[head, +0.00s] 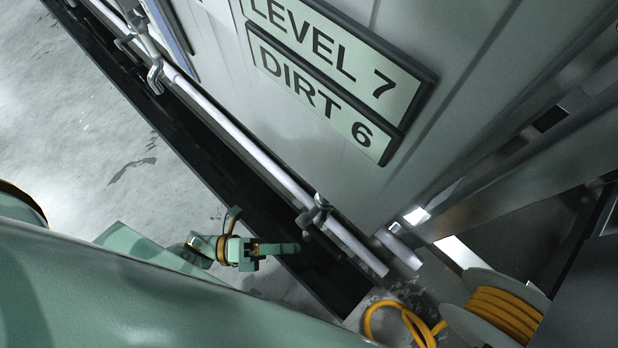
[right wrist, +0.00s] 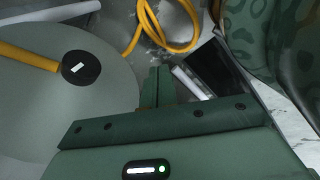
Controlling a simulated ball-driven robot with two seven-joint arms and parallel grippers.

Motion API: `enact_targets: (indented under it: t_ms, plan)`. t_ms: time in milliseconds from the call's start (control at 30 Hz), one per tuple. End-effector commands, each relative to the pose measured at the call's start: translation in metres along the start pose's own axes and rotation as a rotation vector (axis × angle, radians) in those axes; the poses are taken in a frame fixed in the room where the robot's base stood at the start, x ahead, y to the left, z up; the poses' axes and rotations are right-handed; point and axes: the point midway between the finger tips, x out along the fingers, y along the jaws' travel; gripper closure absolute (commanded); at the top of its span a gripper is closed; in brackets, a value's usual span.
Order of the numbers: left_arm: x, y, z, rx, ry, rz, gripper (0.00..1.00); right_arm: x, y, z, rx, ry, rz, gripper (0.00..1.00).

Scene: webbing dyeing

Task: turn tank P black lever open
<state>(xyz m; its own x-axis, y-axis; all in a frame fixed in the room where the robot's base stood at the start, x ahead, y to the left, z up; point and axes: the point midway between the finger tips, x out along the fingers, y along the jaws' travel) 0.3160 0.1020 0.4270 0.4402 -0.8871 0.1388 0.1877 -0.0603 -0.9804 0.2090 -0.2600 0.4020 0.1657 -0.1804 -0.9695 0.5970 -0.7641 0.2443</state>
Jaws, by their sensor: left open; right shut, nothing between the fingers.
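A grey tank wall (head: 330,165) fills the upper right of the head view. It carries a sign (head: 330,80) reading LEVEL 7 and DIRT 6; no letter P shows. A pale pipe (head: 240,140) runs along its foot, with a metal valve fitting (head: 316,214) near its lower end. My right gripper (right wrist: 158,75) is shut and empty in the right wrist view, near a hose reel.
The reel (head: 495,308) with yellow hose (head: 400,322) stands at the lower right; its round side (right wrist: 105,110) fills the left of the right wrist view. A dark trough (head: 215,150) runs under the pipe. Another fitting (head: 155,75) is farther up. Concrete floor (head: 90,120) at left is clear.

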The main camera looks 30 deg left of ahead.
Motion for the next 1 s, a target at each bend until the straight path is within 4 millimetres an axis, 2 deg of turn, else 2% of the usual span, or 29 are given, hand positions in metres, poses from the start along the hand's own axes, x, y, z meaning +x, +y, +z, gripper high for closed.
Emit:
enact_targets:
  t_ms: [33, 200, 400, 533, 800, 833, 967, 1000]
  plan:
    - [0.014, 0.0, 0.0, 0.0, -0.002, -0.004, 0.59, 0.001, -0.001, -0.002, 0.002, 0.005, -0.002, 1.0]
    - [0.055, 0.001, 0.0, -0.002, -0.002, -0.003, 0.59, 0.0, -0.002, -0.009, 0.016, 0.032, -0.005, 1.0]
    - [0.086, 0.001, 0.0, -0.003, -0.001, 0.0, 0.59, -0.002, -0.002, -0.018, 0.032, 0.064, -0.007, 1.0]
    - [0.096, 0.001, 0.0, -0.003, -0.001, 0.0, 0.59, -0.002, -0.003, -0.02, 0.038, 0.076, -0.008, 1.0]
    - [0.098, 0.0, 0.0, -0.002, -0.001, 0.001, 0.59, -0.004, -0.002, -0.023, 0.042, 0.086, -0.008, 1.0]
    - [0.098, 0.0, 0.0, -0.002, -0.001, 0.001, 0.61, -0.004, -0.002, -0.023, 0.042, 0.086, -0.008, 1.0]
    - [0.097, 0.0, 0.0, -0.002, -0.001, 0.001, 0.97, -0.004, -0.002, -0.023, 0.041, 0.085, -0.008, 1.0]
    - [0.097, 0.0, 0.0, -0.002, -0.001, 0.001, 1.0, -0.004, -0.002, -0.023, 0.041, 0.085, -0.008, 1.0]
